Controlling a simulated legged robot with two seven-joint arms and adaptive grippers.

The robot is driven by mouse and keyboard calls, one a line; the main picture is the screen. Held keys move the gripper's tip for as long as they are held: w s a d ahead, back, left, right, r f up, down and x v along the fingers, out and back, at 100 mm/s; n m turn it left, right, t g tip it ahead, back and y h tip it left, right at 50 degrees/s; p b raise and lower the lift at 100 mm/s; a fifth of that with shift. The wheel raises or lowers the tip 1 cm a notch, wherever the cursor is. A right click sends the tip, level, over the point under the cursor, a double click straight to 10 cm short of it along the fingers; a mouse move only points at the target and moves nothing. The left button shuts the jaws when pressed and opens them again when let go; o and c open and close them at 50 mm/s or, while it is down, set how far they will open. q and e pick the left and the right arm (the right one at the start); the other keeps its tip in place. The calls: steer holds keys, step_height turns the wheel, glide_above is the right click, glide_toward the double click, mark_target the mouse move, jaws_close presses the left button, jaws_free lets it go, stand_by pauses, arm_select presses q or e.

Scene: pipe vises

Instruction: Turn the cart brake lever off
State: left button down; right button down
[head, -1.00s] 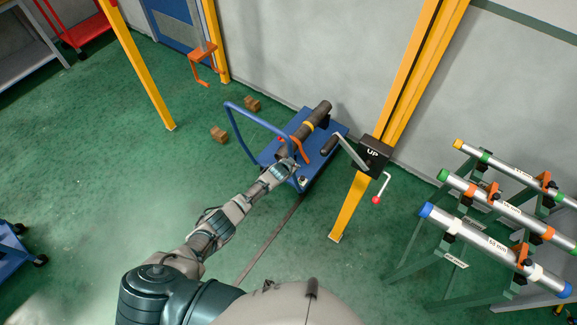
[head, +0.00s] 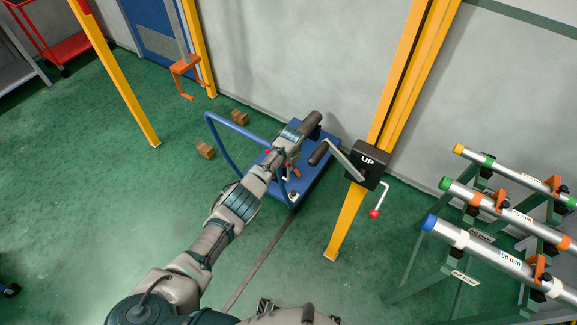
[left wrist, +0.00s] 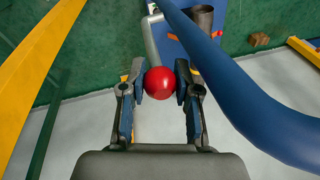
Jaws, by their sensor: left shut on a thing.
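The blue cart (head: 317,180) stands on the floor against the wall, with a blue tube handle (head: 222,150) at its left end. My left arm reaches over the cart in the head view and hides part of it. In the left wrist view my left gripper (left wrist: 160,83) is shut on a red ball knob (left wrist: 166,84), with a finger on each side. The cart's handle (left wrist: 262,112) passes close on the right of the gripper. My right gripper is not in view.
A yellow post (head: 352,215) with a black crank box marked UP (head: 367,164) stands just right of the cart. Pipe racks (head: 415,251) stand at the right.

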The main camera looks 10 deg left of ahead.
arm_select(q)
steer(key=shift+w+d+r, duration=0.1)
steer(key=shift+w+d, duration=0.05)
steer(key=c, duration=1.1)
jaws_free()
steer(key=shift+c, duration=0.2)
steer(key=o, duration=0.3)
steer(key=shift+w, duration=0.1)
steer(key=v, duration=1.1)
steer(key=shift+d+r, duration=0.1)
steer(key=shift+r, duration=0.25)
